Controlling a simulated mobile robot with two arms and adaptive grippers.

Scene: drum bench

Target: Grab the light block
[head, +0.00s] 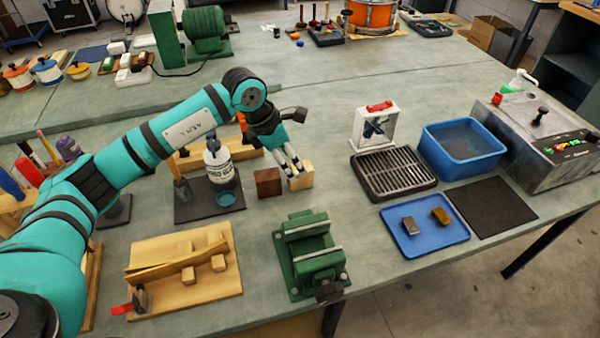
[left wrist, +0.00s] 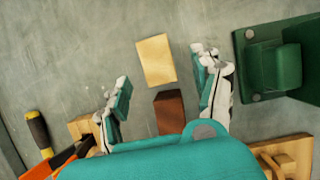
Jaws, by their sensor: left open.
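The light block (head: 303,176) is a pale wooden block on the grey-green bench, and in the left wrist view (left wrist: 156,60) it lies between the spread fingertips. A dark brown block (head: 268,182) sits just left of it, with a small gap between them. In the left wrist view the dark block (left wrist: 169,112) is nearer the palm. My left gripper (head: 294,171) is open over the light block, its fingers partly covering the block in the head view. The left wrist view (left wrist: 162,68) shows bare bench between each finger and the block. My right gripper is not in view.
A green vise (head: 308,255) stands in front of the blocks. A white bottle (head: 217,165) on a dark mat stands to the left. A black grate (head: 393,174), a blue tray (head: 425,240) and a blue bin (head: 462,150) are to the right. Bare bench surrounds the blocks.

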